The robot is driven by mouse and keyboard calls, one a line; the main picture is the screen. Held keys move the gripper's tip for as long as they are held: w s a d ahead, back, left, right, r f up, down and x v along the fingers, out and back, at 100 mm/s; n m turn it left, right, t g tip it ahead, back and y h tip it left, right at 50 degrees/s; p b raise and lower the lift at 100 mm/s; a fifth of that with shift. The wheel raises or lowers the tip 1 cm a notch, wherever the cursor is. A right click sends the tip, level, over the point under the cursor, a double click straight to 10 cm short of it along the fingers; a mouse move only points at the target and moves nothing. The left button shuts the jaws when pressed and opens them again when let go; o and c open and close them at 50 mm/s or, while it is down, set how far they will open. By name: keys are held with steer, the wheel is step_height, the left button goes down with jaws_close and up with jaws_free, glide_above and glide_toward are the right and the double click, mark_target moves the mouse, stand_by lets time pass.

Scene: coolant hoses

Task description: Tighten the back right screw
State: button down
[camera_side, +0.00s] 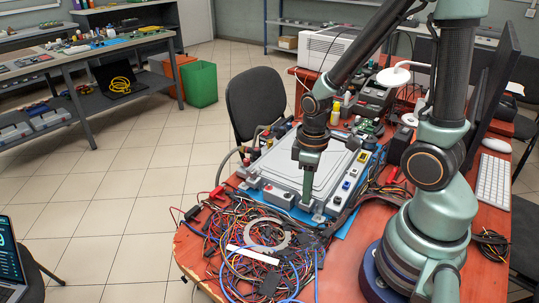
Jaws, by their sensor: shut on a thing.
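A flat grey metal case (285,165) with a ribbed lid lies on a blue mat (341,225) on the red-brown table. Connectors and coloured fittings line its edges. My gripper (306,203) points straight down over the front part of the case, towards its right front corner. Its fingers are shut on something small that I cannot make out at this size. The back right screw is too small to tell, and my arm covers part of the case's back right side.
A large tangle of coloured wires (265,262) with a pale ring and a white strip fills the table in front. Hoses and cables run along the case's sides. A monitor (497,85), a keyboard (494,181) and a black chair (256,104) stand around it.

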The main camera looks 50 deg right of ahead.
steer(key=m, duration=1.1)
steer(key=shift+m, duration=0.4)
stand_by(0.3)
steer(key=c, duration=0.7)
jaws_free()
steer(key=shift+r, duration=0.1)
step_height(320, 180, up, 12)
